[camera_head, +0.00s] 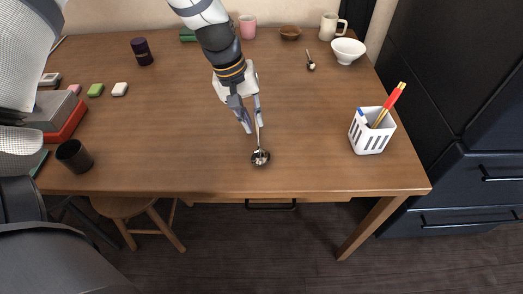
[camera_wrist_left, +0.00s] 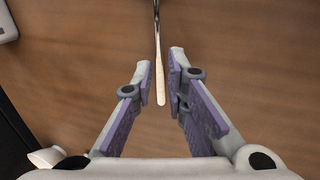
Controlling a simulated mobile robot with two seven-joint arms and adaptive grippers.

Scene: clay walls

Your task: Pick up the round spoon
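A metal spoon with a round, shiny bowl (camera_head: 260,158) lies on the wooden table near its front edge. Its thin handle points back toward my left gripper (camera_head: 253,127). In the left wrist view, the pale handle end (camera_wrist_left: 160,82) shows between the open fingers of the left gripper (camera_wrist_left: 156,75), closer to the right finger. Whether a finger touches it I cannot tell. A second, smaller spoon (camera_head: 311,66) with a dark round bowl lies at the back right. My right gripper is not in view.
A white slotted holder (camera_head: 367,138) with pens stands to the right on the table (camera_head: 190,130). A white bowl (camera_head: 347,51) and cream mug (camera_head: 329,27) are at the back right. A black cup (camera_head: 74,156) stands front left. The table's middle is mostly clear.

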